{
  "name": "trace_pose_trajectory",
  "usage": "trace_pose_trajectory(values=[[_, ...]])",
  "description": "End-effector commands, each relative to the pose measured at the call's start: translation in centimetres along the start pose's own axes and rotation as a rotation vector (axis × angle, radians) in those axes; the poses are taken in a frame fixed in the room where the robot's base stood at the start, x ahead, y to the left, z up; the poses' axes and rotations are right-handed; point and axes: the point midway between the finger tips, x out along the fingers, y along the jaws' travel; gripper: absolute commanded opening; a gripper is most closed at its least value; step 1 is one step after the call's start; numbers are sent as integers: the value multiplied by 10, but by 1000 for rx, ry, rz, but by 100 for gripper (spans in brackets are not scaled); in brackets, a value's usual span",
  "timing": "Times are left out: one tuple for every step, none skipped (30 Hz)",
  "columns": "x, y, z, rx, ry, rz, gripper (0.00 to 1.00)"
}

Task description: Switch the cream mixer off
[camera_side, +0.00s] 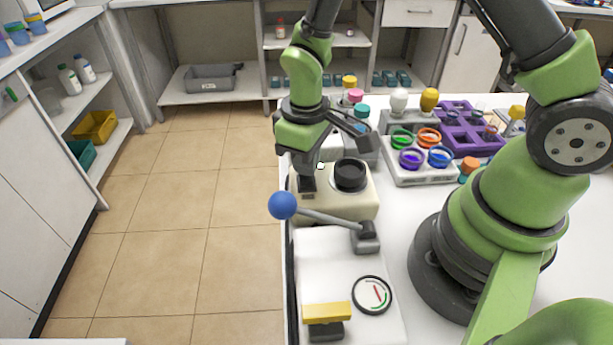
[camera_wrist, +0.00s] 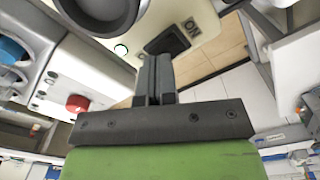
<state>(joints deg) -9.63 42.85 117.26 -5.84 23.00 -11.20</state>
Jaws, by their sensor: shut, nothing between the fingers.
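The cream mixer (camera_side: 340,208) is a cream-coloured box with a round black holder (camera_side: 350,175) on top. In the wrist view its cream body (camera_wrist: 195,12) carries a black switch (camera_wrist: 168,40) beside an "ON" label (camera_wrist: 193,28). A small round light (camera_wrist: 121,50) near the switch glows pale green-white. My gripper (camera_wrist: 154,60) is shut and empty, its tips at the near edge of the switch. I cannot tell whether they touch it. In the side view my gripper (camera_side: 308,172) points down over the mixer's left end, and its fingers partly merge with the dark switch.
A lever with a blue ball (camera_side: 282,205) stands in front of the mixer, on a white device with a round gauge (camera_side: 373,295) and a yellow handle (camera_side: 326,312). Behind right are a tray of coloured rings (camera_side: 420,174) and a purple rack (camera_side: 481,147). The floor is clear left.

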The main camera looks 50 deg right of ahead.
Motion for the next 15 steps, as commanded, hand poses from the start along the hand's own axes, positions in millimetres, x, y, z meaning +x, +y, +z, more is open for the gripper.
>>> trace_pose_trajectory(values=[[1,0,0,0,-1,0,0],[1,0,0,0,-1,0,0],[2,0,0,1,-1,0,0],[2,0,0,1,-1,0,0],[3,0,0,1,-1,0,0],[3,0,0,1,-1,0,0],[4,0,0,1,-1,0,0],[4,0,0,1,-1,0,0],[5,0,0,1,-1,0,0],[5,0,0,1,-1,0,0],[6,0,0,1,0,0,0],[6,0,0,1,0,0,0],[7,0,0,1,0,0,0],[7,0,0,1,0,0,0],[8,0,0,1,0,0,0]])
